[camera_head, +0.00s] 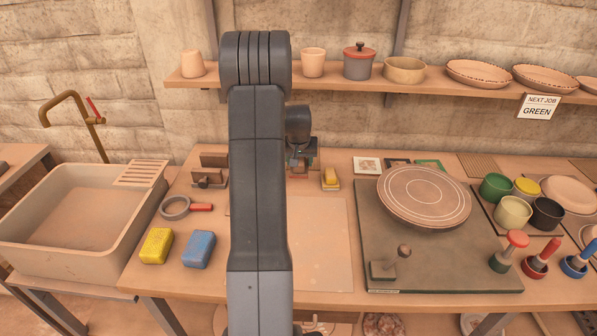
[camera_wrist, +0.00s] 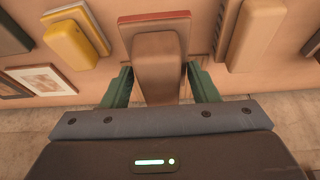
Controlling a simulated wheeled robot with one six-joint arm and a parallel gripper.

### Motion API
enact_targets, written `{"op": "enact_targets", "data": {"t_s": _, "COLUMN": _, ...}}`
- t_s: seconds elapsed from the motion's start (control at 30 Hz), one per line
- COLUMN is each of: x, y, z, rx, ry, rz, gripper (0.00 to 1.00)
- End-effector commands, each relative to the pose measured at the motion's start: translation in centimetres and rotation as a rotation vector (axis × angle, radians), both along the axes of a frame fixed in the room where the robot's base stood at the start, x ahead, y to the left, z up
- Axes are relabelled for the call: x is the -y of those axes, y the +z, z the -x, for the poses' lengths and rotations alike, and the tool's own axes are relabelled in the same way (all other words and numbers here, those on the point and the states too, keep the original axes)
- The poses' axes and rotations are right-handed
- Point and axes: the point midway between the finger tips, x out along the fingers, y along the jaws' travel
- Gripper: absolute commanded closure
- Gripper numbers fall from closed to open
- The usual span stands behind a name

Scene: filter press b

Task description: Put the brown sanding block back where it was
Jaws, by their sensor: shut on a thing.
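My gripper (camera_wrist: 157,85) is shut on the brown sanding block (camera_wrist: 158,60), with a green finger on each side of it. The block has a wider, reddish-brown part (camera_wrist: 155,19) at its far end in the wrist view. It is over the back of the worktable; I cannot tell whether it touches the surface. In the head view my gripper (camera_head: 301,160) is partly hidden by my arm, and the block is hard to make out there.
A yellow block on a pale base (camera_head: 331,179) stands just right of my gripper; it also shows in the wrist view (camera_wrist: 72,42). Brown blocks (camera_head: 208,178) stand to the left. Framed tiles (camera_head: 367,165) lie to the right, behind the round board (camera_head: 424,196). A shelf (camera_head: 430,88) runs above.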

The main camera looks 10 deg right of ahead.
Motion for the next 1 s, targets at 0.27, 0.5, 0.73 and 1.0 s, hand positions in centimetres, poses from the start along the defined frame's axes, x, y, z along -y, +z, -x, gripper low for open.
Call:
{"op": "enact_targets", "data": {"t_s": 0.27, "x": -0.1, "y": -2.5, "z": 0.0, "rx": 0.000, "ry": 0.001, "rz": 0.000, "gripper": 0.67}}
{"op": "enact_targets", "data": {"t_s": 0.5, "x": -0.1, "y": -5.2, "z": 0.0, "rx": 0.001, "ry": 0.001, "rz": 0.000, "gripper": 0.67}}
{"op": "enact_targets", "data": {"t_s": 0.73, "x": 0.0, "y": -5.3, "z": 0.0, "rx": 0.002, "ry": 0.001, "rz": 0.000, "gripper": 0.67}}
{"op": "enact_targets", "data": {"t_s": 1.0, "x": -0.1, "y": -5.5, "z": 0.0, "rx": 0.002, "ry": 0.001, "rz": 0.001, "gripper": 0.24}}
